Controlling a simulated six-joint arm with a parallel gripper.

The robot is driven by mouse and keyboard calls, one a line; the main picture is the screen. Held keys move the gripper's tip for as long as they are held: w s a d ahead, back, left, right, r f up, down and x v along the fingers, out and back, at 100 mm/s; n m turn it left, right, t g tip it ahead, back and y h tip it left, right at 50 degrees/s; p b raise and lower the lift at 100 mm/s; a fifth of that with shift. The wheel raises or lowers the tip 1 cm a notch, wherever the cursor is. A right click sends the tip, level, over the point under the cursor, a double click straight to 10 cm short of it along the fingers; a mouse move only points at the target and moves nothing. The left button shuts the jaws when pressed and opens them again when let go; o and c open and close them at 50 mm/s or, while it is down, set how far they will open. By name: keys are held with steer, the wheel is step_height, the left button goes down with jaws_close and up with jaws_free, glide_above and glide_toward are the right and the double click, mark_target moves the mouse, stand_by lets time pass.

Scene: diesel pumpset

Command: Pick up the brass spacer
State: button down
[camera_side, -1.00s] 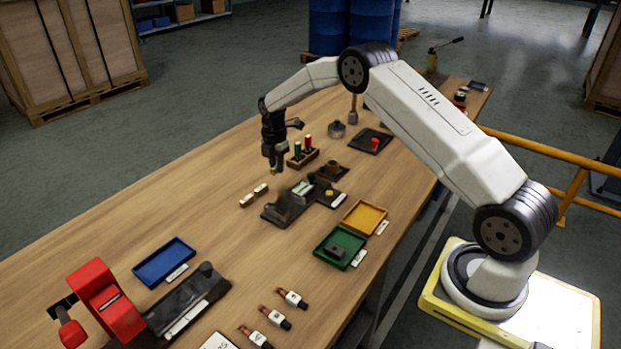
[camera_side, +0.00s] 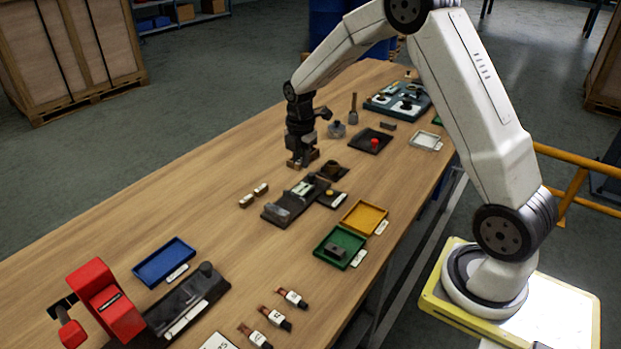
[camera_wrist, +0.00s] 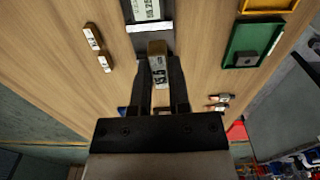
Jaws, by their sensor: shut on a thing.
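My gripper (camera_side: 300,163) is shut on a small brass block with a white marked label, which I take to be the brass spacer (camera_wrist: 158,50). In the wrist view the block sits between the two dark fingers of my gripper (camera_wrist: 159,66), its brass end outward. In the side view the fingers hide most of it, and I cannot tell its height above the bench. Two similar brass blocks with pale labels lie apart on the wood: one (camera_wrist: 92,37) and another (camera_wrist: 104,63). They also show in the side view (camera_side: 246,201) (camera_side: 261,188).
A dark fixture (camera_side: 285,207) stands just nearer than my gripper. A yellow tray (camera_side: 364,217), a green tray (camera_side: 339,247) and a blue tray (camera_side: 164,262) lie toward the front. A dark plate with a red knob (camera_side: 374,143) is right of my gripper.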

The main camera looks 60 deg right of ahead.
steer(key=shift+s+a+r, duration=0.15)
steer(key=shift+s+r, duration=0.2)
steer(key=shift+s, duration=0.4)
steer(key=shift+s, duration=0.1)
steer(key=m, duration=1.8)
glide_above(345, 241)
steer(key=shift+f, duration=2.3)
steer(key=shift+f, duration=0.15)
steer(key=shift+f, duration=3.5)
steer(key=shift+f, duration=0.35)
